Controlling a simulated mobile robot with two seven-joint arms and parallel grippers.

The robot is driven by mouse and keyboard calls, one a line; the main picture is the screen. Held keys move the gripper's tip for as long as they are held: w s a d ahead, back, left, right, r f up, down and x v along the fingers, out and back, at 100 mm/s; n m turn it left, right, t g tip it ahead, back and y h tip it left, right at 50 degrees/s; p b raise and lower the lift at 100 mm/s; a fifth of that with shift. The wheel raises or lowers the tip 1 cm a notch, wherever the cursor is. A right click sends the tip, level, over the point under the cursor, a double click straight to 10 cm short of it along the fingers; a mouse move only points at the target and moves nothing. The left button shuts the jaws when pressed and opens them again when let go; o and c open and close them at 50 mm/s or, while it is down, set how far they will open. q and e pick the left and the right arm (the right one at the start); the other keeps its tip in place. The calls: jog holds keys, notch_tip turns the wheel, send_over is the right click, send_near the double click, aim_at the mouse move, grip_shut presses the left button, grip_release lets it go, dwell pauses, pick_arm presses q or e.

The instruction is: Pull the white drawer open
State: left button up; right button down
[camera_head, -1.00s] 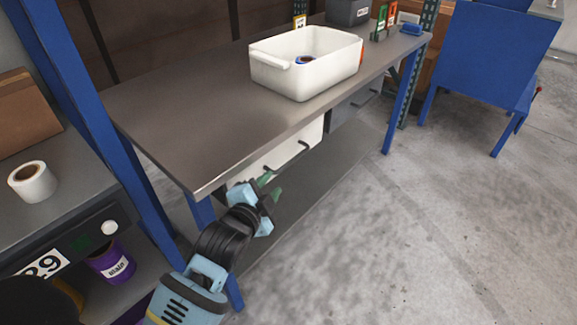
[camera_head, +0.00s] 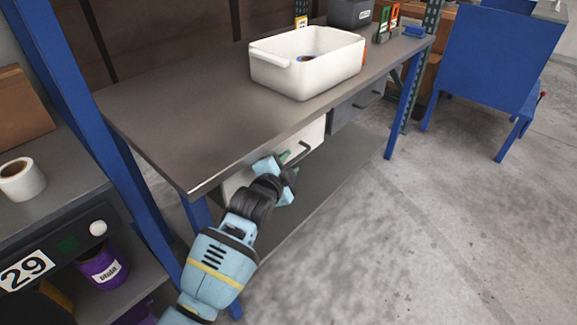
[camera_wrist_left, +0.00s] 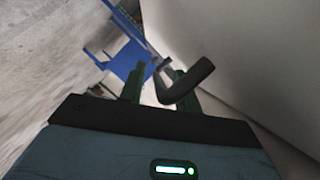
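The white drawer (camera_head: 312,137) hangs under the grey workbench and looks shut. Its dark bar handle (camera_head: 300,152) shows just beyond my left gripper (camera_head: 287,168), which hides part of the drawer front. In the left wrist view, the two green fingers of my left gripper (camera_wrist_left: 159,88) stand apart. The dark handle (camera_wrist_left: 192,82) reaches close to the right finger, its near end lying partly between the fingers. Whether it touches a finger I cannot tell. The pale drawer front (camera_wrist_left: 235,50) fills the right side there. My right gripper is in neither view.
The workbench (camera_head: 190,120) carries a white tub (camera_head: 300,82). A grey drawer (camera_head: 352,108) sits right of the white one, above a lower shelf (camera_head: 325,178). A blue post (camera_head: 196,215) stands close to my left arm. The floor (camera_head: 400,240) in front is clear.

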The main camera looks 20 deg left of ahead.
pick_arm(q)
jog(key=c, duration=0.6)
grip_shut()
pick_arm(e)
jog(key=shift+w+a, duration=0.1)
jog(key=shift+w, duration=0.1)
pick_arm(q)
jog(key=shift+d, duration=0.15)
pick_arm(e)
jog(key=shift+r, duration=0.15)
